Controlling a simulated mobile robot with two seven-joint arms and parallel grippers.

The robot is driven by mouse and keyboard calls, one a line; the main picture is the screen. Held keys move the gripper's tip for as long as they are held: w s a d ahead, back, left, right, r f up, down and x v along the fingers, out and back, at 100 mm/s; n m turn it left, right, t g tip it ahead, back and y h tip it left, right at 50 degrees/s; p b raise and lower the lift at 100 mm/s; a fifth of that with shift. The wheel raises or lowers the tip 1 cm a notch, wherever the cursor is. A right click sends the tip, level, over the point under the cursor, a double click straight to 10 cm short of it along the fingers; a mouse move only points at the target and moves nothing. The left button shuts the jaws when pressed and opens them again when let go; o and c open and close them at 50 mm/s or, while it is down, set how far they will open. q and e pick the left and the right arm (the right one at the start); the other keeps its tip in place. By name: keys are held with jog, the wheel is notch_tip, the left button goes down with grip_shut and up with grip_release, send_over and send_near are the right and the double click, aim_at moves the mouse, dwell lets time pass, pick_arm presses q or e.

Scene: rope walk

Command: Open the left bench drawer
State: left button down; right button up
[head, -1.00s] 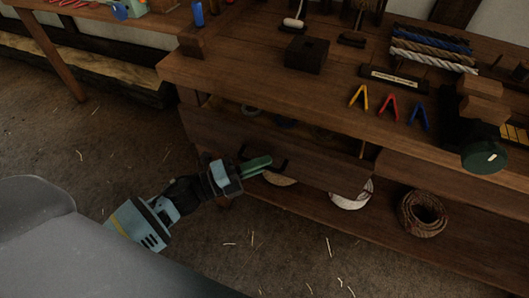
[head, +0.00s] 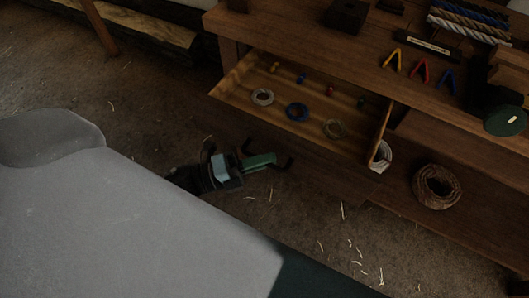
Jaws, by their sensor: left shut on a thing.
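The left bench drawer (head: 318,162) is pulled well out from the wooden bench (head: 300,40), and its inside shows. In it lie a pale coil (head: 262,97), a blue coil (head: 297,112), a greenish coil (head: 334,128) and several small coloured pieces towards the back. A dark bar handle (head: 289,163) is on the drawer front. My left gripper (head: 262,160) is shut on this handle, its green fingers in front of the drawer face. My right gripper is not in view.
A brown rope coil (head: 437,187) and a white coil (head: 381,156) are on the lower shelf, right of the drawer. Yellow, red and blue clips (head: 420,70) and rope samples lie on the bench top. Straw-strewn floor (head: 300,215) is free before the drawer.

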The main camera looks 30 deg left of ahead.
pick_arm(q)
jog(key=c, duration=1.5)
grip_release()
jog(key=b+v, duration=0.1)
jog(key=v, duration=0.7)
jog(key=shift+w+f, duration=0.1)
